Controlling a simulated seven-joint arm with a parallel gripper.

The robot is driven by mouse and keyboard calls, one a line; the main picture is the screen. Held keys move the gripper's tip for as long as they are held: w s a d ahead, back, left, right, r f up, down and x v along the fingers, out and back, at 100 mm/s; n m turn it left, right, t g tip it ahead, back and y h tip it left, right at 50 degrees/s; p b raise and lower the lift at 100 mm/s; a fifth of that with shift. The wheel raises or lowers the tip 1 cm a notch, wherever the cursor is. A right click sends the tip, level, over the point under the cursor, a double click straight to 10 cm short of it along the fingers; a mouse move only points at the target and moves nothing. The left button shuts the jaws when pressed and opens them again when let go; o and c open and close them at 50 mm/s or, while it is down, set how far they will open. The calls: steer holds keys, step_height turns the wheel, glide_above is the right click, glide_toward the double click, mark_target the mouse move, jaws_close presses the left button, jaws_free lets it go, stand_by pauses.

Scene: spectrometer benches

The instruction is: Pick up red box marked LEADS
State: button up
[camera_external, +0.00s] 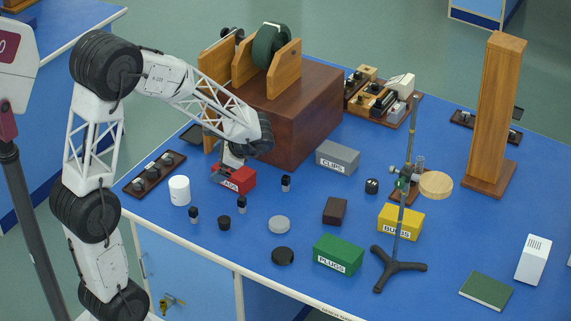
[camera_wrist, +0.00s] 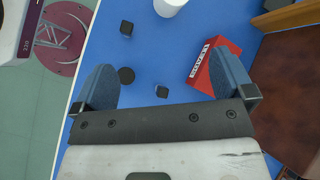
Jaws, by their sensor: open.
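The red box (camera_external: 242,180) with a white label stands on the blue bench; in the external view its label is partly covered. My gripper (camera_external: 229,163) is just above and beside the box. In the wrist view the box (camera_wrist: 208,62) lies by the right-hand finger, which overlaps part of it, and its label reads LEADS. My gripper (camera_wrist: 161,65) is open, its two fingers wide apart, with nothing held. The box is not centred between the fingers; I cannot tell whether the right-hand finger touches it.
A white cylinder (camera_external: 179,190) and small black pieces (camera_external: 286,183) stand near the box. The large brown wooden block (camera_external: 300,120) rises just behind it. A grey CLIPS box (camera_external: 338,157) is to the right, a green PLUGS box (camera_external: 338,254) nearer the front edge.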

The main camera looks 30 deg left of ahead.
mark_target(249, 180)
steer(key=w+d+f+m+t+y, duration=0.1)
steer(key=w+f+m, duration=0.1)
steer(key=w+f, duration=0.2)
steer(key=w+d+f+m+y, duration=0.2)
steer(key=w+f+m, duration=0.1)
steer(key=w+f, duration=0.2)
steer(key=w+d+f+m+t+y, duration=0.1)
steer(key=w+f+m+y, duration=0.1)
steer(key=w+f, duration=0.3)
steer(key=shift+d+f+m+t, duration=0.15)
steer(key=shift+f+m+t, duration=0.15)
steer(key=shift+f+m, duration=0.35)
steer(key=shift+x, duration=1.3)
steer(key=shift+w, duration=0.1)
steer(key=shift+r+x, duration=0.15)
steer(key=shift+x, duration=1.15)
steer(key=shift+r+x, duration=0.1)
steer(key=shift+x, duration=1.2)
steer(key=shift+w, duration=0.1)
steer(key=c, duration=1)
